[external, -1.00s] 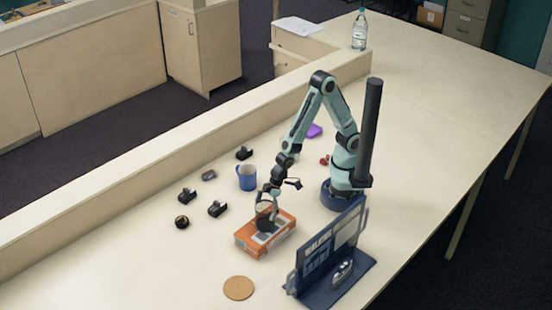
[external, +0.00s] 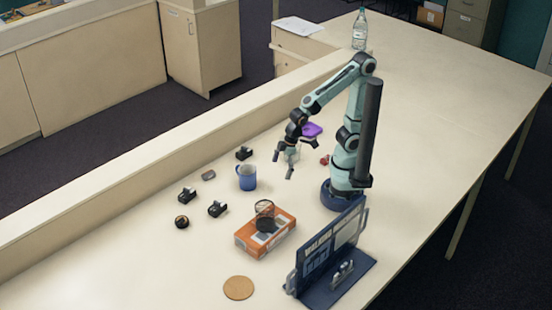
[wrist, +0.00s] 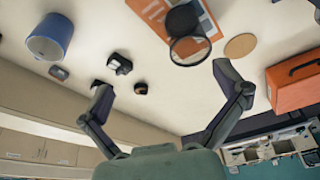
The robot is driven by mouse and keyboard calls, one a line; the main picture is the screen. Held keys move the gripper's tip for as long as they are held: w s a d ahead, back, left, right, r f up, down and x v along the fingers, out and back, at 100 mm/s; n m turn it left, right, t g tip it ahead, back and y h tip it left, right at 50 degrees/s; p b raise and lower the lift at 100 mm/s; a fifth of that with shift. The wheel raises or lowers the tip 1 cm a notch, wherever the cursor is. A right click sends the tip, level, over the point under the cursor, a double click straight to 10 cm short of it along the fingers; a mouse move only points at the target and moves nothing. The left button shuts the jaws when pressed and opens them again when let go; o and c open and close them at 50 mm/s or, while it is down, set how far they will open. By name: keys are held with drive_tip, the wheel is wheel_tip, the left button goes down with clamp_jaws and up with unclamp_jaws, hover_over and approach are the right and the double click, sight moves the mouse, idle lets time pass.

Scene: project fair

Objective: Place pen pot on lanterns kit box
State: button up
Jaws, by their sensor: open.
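The pen pot (external: 264,209), a dark mesh cup with a round rim, stands on top of the orange lanterns kit box (external: 246,239) and looks upright. The box lies flat on the table and has a pale grey label area. In the wrist view the pot (wrist: 190,50) shows beyond the fingers, with the orange box (wrist: 148,10) under it. My gripper (external: 283,165) is open and empty, up and behind the box, clear of the pot. Its two spread fingers also show in the wrist view (wrist: 163,78).
A blue mug (external: 247,178) stands behind the box. Several small black items (external: 217,208) lie to the left. A cork disc (external: 238,288) lies in front, and a dark blue display stand (external: 330,270) is at right.

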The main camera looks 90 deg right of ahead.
drive_tip(key=s+d+r+m+g, duration=0.1)
drive_tip(key=s+d+m+g, duration=0.2)
drive_tip(key=s+d, duration=0.8)
drive_tip(key=shift+s+d+m+h, duration=0.25)
drive_tip(key=shift+m+h, duration=0.15)
